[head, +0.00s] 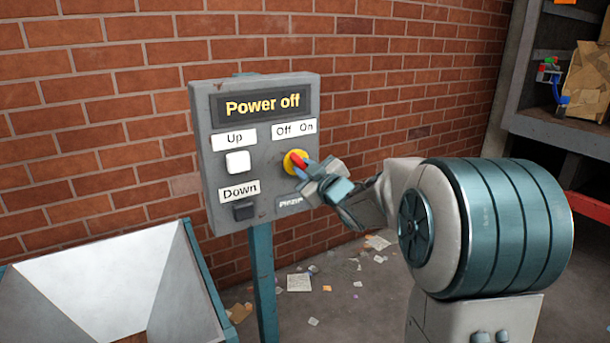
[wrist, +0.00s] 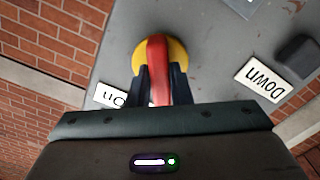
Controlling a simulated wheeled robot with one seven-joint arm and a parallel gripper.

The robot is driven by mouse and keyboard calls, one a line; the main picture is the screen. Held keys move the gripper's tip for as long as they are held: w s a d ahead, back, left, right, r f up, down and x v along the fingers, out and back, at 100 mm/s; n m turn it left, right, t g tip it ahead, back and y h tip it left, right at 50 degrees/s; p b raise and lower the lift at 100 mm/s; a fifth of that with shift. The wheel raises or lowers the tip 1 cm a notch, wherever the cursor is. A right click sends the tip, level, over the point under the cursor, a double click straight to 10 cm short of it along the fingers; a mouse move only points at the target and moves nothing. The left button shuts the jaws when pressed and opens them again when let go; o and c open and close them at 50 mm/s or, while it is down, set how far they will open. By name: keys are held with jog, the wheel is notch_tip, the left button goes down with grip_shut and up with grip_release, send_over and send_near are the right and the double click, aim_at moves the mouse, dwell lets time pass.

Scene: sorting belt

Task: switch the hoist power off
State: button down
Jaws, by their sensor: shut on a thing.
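The grey hoist control box (head: 213,150) stands on a teal post, and its display (head: 262,105) reads "Power off". The power switch has a yellow round base and a red handle (head: 297,161), below the "Off" and "On" labels (head: 295,128). In the head view the handle's upper end leans left, toward "Off". My gripper (head: 306,170) is at the switch. In the wrist view my gripper (wrist: 160,85) has its dark fingers on both sides of the red handle (wrist: 157,60), shut on it. The yellow base (wrist: 178,52) shows behind the handle.
A white "Up" button (head: 237,162) and a dark "Down" button (head: 243,211) are left of the switch. A teal-rimmed hopper (head: 205,285) stands at the lower left. A brick wall is behind, and paper scraps (head: 299,282) lie on the floor.

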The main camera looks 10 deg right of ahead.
jog(key=shift+n+b, duration=0.65)
jog(key=shift+n, duration=0.05)
jog(key=c, duration=1.3)
grip_release()
jog(key=shift+s, duration=0.1)
jog(key=v, duration=1.3)
jog(key=shift+s+d, duration=0.15)
jog(key=shift+s, duration=0.15)
